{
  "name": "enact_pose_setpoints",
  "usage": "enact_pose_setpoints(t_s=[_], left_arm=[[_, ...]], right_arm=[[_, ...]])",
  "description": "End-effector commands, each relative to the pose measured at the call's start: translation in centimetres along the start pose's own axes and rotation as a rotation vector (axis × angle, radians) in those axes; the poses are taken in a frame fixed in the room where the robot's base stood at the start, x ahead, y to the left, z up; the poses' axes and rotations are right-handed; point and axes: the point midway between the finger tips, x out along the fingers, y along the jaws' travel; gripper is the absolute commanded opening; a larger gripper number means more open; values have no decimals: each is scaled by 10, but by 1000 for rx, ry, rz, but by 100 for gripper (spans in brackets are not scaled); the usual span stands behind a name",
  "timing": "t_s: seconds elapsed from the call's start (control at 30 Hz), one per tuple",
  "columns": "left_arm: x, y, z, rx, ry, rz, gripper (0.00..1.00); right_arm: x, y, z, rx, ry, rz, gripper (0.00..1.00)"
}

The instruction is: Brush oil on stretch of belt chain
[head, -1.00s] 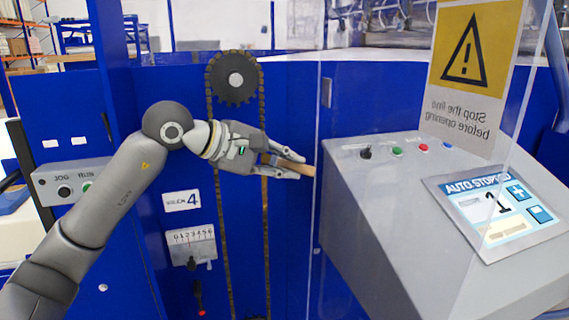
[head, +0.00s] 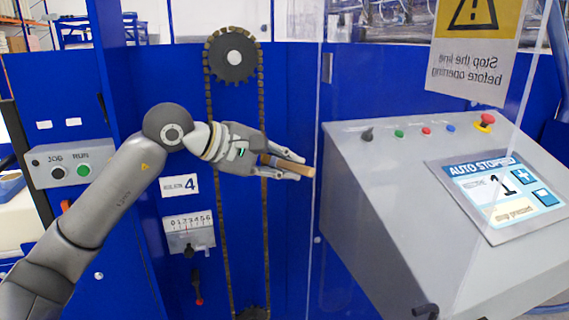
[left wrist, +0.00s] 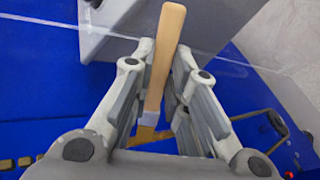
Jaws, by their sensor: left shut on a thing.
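My left gripper (head: 300,170) is shut on a brush (head: 304,168) with a tan wooden handle. In the left wrist view the brush handle (left wrist: 165,50) lies between the fingers, with a pale ferrule and brownish bristles at its lower end. The chain (head: 264,220) is a long upright loop over a dark toothed sprocket (head: 231,68) on the blue panel. The hand crosses in front of the chain's right-hand run and hides part of it. I cannot tell how far the bristles are from the chain. My right gripper is out of view.
A grey console (head: 375,200) with buttons and an "AUTO STOPPED" screen (head: 500,195) stands at right, behind a clear pane. A scale plate (head: 189,233) and a red-tipped lever (head: 198,292) sit left of the chain. A JOG/RUN box (head: 68,165) is at far left.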

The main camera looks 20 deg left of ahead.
Motion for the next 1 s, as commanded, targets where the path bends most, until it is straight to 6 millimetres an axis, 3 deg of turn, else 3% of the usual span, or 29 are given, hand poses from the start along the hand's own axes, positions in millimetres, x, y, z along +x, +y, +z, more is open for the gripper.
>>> enact_pose_setpoints(t_s=[0.5, 1.0], left_arm=[[12, -26, -4, -2, 3, 0, 0], [23, -44, -8, -1, 1, 0, 0]], right_arm=[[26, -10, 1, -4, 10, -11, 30], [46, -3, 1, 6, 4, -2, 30]])
